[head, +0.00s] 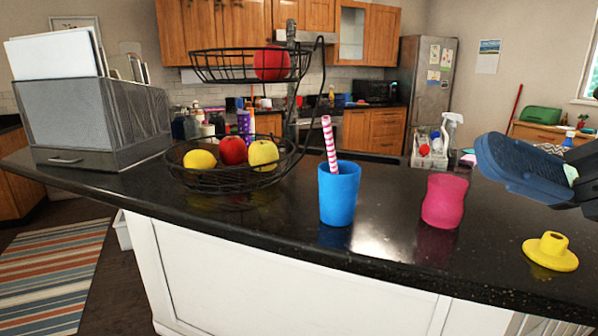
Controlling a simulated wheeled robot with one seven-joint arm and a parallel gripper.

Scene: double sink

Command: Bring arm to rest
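My gripper (562,180) shows at the right edge, above the dark counter (290,234). Its dark blue finger part points left, and the rest of it runs out of the picture. I cannot tell how far apart its fingers are. A small pale green patch shows beside the finger; I cannot tell what it is. Below the gripper and apart from it, a yellow lid-like piece (550,252) lies on the counter. A pink cup (442,202) stands upright left of it. A blue cup (339,193) with a pink-striped straw (329,143) in it stands further left.
A two-tier black wire fruit basket (232,180) stands on the counter, left of the blue cup. A grey mesh file holder (100,122) with papers stands at the far left. A white spray bottle (451,130) stands behind the pink cup. The counter's front stretch is clear.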

